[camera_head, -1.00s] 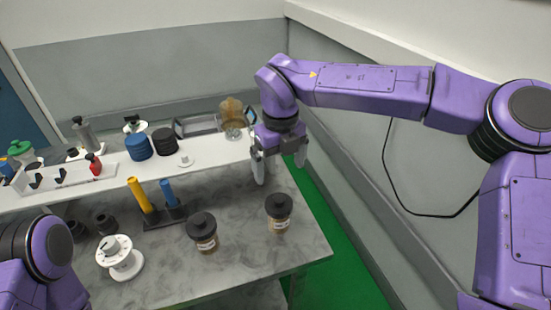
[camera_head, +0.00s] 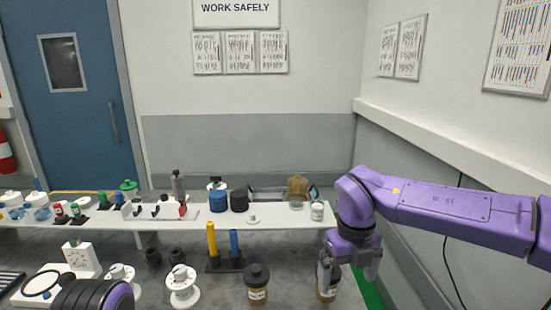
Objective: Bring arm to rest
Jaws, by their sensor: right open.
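My right arm (camera_head: 450,207) comes in from the right, bent down at its purple wrist. My right gripper (camera_head: 347,272) points down, open, with its grey fingers apart and nothing seen held. It is at the right end of the table, in front of the upper white shelf. A brown jar with a dark lid (camera_head: 328,284) shows behind and below the fingers, partly hidden; I cannot tell if they touch. Of my left arm only a dark ribbed and purple part (camera_head: 97,294) shows at the bottom left; its gripper is out of view.
The white shelf (camera_head: 280,217) carries bottles, lidded containers and an amber jar (camera_head: 297,188). On the grey table stand another dark-lidded jar (camera_head: 257,284), a rack with yellow and blue tubes (camera_head: 224,262) and white spools (camera_head: 183,288). The wall (camera_head: 430,160) is close on the right.

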